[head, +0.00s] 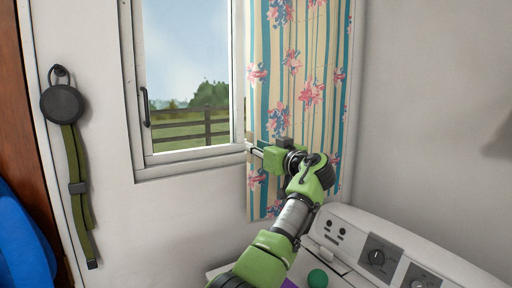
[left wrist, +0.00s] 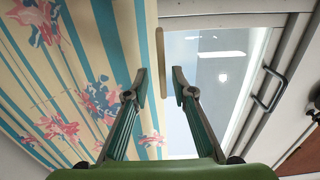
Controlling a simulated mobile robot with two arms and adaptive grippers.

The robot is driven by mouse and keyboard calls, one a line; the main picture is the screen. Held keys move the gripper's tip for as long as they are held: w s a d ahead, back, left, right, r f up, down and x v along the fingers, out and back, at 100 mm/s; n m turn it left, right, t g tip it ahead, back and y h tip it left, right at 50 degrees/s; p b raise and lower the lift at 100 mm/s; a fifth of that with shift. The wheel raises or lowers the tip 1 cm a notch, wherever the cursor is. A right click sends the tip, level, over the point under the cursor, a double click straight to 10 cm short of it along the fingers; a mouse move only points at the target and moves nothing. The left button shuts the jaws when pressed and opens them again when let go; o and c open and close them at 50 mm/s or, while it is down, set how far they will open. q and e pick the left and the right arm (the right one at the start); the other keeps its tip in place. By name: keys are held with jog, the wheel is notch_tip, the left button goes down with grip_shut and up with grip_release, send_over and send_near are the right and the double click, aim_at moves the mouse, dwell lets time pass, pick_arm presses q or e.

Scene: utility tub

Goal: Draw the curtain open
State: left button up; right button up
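The curtain (head: 315,75) is cream with teal stripes and pink flowers. It hangs over the right side of the window (head: 188,75), gathered in folds, and leaves the left part of the glass bare. My left gripper (head: 250,148) is at the curtain's left edge, near the window's lower right corner. In the left wrist view the curtain (left wrist: 70,70) fills the left side. My left gripper (left wrist: 160,80) has its two fingers apart, with a narrow tan strip (left wrist: 159,110) showing between them. I cannot tell whether the fingers touch it. My right gripper is not in view.
A white appliance with dials (head: 385,255) stands below the curtain at right, with a green ball (head: 317,278) beside it. A green strap with a dark round disc (head: 63,104) hangs on the left wall. Blue cloth (head: 22,240) is at lower left. The window has a dark handle (head: 145,107).

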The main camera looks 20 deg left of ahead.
pick_arm(q)
jog(key=v, duration=1.1)
jog(key=shift+d, duration=0.2)
jog(key=shift+f, duration=0.1)
